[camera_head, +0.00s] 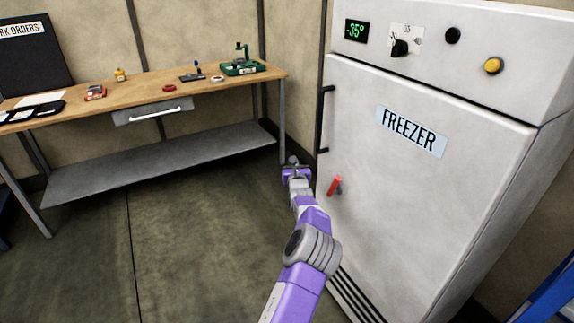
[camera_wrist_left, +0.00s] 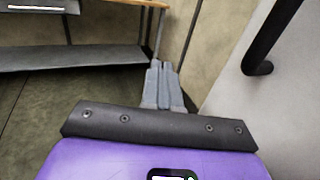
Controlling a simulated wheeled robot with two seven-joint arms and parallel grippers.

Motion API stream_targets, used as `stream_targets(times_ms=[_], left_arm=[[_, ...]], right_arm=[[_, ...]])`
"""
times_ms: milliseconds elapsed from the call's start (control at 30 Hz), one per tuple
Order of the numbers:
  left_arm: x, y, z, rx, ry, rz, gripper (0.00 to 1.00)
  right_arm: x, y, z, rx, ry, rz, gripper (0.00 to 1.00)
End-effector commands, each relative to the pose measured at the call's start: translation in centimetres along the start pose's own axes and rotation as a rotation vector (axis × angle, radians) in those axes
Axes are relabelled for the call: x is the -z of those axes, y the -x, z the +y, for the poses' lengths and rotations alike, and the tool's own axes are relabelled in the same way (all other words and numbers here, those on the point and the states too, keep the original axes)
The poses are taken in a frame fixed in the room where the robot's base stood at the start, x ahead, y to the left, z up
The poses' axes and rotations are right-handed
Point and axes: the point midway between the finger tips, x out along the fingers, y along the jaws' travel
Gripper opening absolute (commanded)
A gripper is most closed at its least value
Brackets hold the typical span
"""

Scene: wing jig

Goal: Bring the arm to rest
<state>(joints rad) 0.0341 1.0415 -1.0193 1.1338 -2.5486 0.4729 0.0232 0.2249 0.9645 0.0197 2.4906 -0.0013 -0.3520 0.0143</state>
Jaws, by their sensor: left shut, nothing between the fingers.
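My left arm (camera_head: 311,250), purple and grey, reaches forward from the bottom of the head view. My left gripper (camera_head: 292,160) is beside the lower left edge of the freezer door, over the floor. In the left wrist view the gripper's two grey fingers (camera_wrist_left: 163,84) are together, shut and empty. It appears apart from the freezer (camera_head: 425,190) and its black handle (camera_head: 323,118). The handle also shows close at the upper right of the left wrist view (camera_wrist_left: 258,68). My right gripper is in neither view.
A wooden workbench (camera_head: 225,85) with a grey lower shelf (camera_head: 150,163) stands at the left, with several small items on top. A red lever (camera_head: 334,186) sticks out from the freezer door. The floor (camera_head: 190,240) left of my arm is clear. A blue object (camera_head: 548,298) is at the lower right.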

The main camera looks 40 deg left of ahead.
Motion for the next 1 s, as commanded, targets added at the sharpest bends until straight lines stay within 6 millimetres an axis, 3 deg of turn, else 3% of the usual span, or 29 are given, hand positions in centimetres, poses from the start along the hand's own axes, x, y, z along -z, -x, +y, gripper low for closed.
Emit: stream_targets(times_ms=[200, 567, 667, 767, 867, 1000], left_arm=[[-0.1, 0.9, 2.0, 0.000, 0.001, 0.001, 0.00], [0.1, 1.2, 2.5, 0.002, 0.001, 0.001, 0.00], [1.2, 1.4, 2.9, -0.018, 0.030, 0.032, 0.00], [4.6, 2.5, 4.2, -0.086, 0.126, 0.128, 0.00], [10.3, 5.1, 5.7, -0.202, 0.286, 0.285, 0.00], [18.9, 11.5, 6.5, -0.395, 0.538, 0.539, 0.00]], right_arm=[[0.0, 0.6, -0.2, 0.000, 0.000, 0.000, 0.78], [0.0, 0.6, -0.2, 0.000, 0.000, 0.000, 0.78], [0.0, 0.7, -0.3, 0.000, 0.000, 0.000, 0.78], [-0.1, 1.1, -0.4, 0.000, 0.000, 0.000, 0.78], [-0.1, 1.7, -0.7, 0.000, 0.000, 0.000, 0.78], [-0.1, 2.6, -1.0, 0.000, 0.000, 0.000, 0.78]])
